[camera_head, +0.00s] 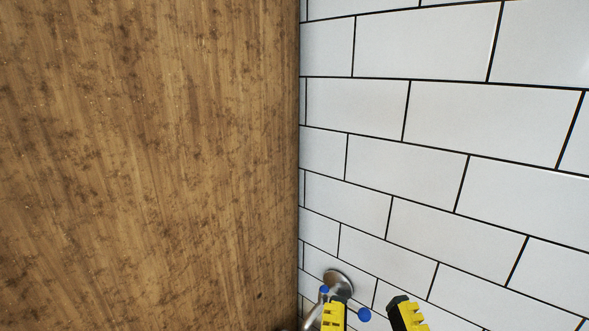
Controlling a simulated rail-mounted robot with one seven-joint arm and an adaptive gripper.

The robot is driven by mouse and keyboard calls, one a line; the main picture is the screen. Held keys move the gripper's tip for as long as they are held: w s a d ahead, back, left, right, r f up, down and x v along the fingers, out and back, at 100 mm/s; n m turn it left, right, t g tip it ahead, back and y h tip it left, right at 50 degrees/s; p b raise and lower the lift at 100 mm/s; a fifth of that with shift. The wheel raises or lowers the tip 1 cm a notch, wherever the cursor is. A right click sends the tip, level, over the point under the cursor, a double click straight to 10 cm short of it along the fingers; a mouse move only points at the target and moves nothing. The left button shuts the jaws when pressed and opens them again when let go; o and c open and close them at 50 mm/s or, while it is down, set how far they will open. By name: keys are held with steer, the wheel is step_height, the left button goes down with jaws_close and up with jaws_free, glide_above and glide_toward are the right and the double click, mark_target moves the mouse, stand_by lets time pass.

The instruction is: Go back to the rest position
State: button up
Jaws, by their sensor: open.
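My gripper (367,309) shows at the bottom edge of the head view, right of centre. Its two yellow and black fingers stand apart, with a gap between them, so it is open. The rest of my gripper and my arm are out of the frame below.
A brown wooden panel (150,160) fills the left half. White tiles (450,120) with dark joints fill the right. A round metal fitting (338,281) with blue knobs (364,314) is on the tiled side, behind or beside my left finger; the distance is unclear.

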step_height(320, 180, up, 35)
steer(key=p, duration=3.1)
steer(key=shift+p, duration=0.35)
steer(key=shift+w, duration=0.1)
steer(key=shift+c, duration=0.4)
